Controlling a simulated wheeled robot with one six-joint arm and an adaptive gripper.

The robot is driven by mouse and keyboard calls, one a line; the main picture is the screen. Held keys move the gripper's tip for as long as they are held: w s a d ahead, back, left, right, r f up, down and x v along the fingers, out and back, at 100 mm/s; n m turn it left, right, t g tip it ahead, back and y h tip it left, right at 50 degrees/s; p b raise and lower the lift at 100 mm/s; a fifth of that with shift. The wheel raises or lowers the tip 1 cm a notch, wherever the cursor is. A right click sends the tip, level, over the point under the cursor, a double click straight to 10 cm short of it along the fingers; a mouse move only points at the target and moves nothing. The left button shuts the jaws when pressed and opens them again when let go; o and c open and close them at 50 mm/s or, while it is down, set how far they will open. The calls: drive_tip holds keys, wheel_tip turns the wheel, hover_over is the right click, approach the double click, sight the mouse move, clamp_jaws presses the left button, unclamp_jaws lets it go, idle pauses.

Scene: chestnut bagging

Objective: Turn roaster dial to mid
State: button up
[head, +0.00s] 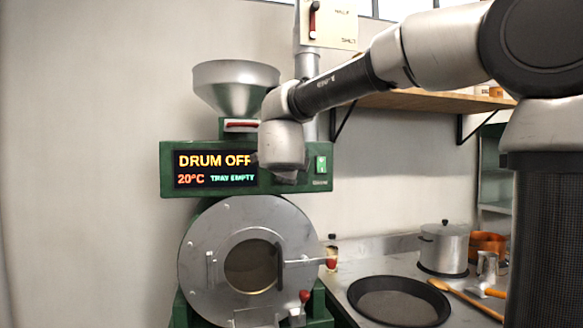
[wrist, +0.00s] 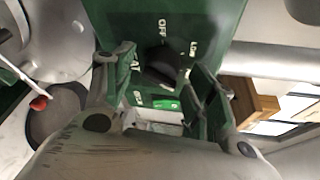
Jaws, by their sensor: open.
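The roaster (head: 250,255) is green and steel, with a round front door. Its display (head: 215,169) reads DRUM OFF, 20°C and TRAY EMPTY. In the wrist view the black dial (wrist: 164,66) sits on the green panel, with white OFF and LO marks beside it; other marks are partly covered. I cannot tell exactly where the dial points. My gripper (wrist: 165,85) is open, its two fingers on either side of the dial. Contact is not clear. In the head view my wrist hides the dial and most of the gripper in front of the panel.
A green lit switch (head: 321,165) is right of my wrist. A steel hopper (head: 236,85) stands above the panel. A red-knobbed lever (head: 304,297) is below. A dark round pan (head: 399,300) and a lidded pot (head: 444,248) are on the right counter. A wooden shelf (head: 425,99) hangs behind my arm.

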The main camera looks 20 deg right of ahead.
drive_tip(key=v, duration=1.2)
